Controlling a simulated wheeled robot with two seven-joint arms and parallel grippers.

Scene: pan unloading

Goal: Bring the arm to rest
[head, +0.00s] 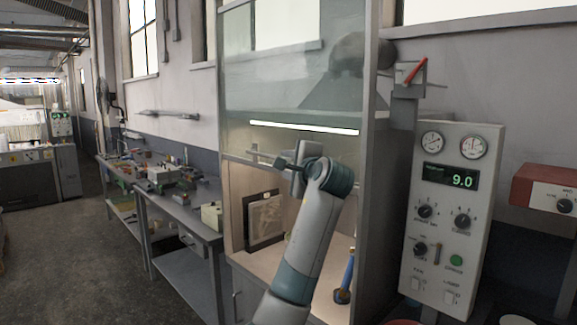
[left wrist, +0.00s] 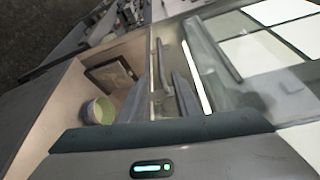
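One of my arms rises from the bottom middle of the head view, in front of a fume hood with a glass sash (head: 300,90). I take it to be my left arm. Its gripper (head: 284,164) is at the upper end, close to the sash's lower bar (head: 238,159); I cannot tell whether it touches the bar. The fingers are small and partly hidden by the wrist, so their opening is unclear. In the left wrist view, grey hand parts fill the bottom, with the hood opening beyond. No object is clearly seen in the gripper. My right gripper is not in view.
Inside the hood stand a framed panel (head: 265,219), a blue-handled item (head: 345,276) and a pale green container (left wrist: 98,111). A control panel (head: 452,220) reading 9.0 stands right. Cluttered workbenches (head: 190,212) are left; open floor (head: 70,260) lies beyond.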

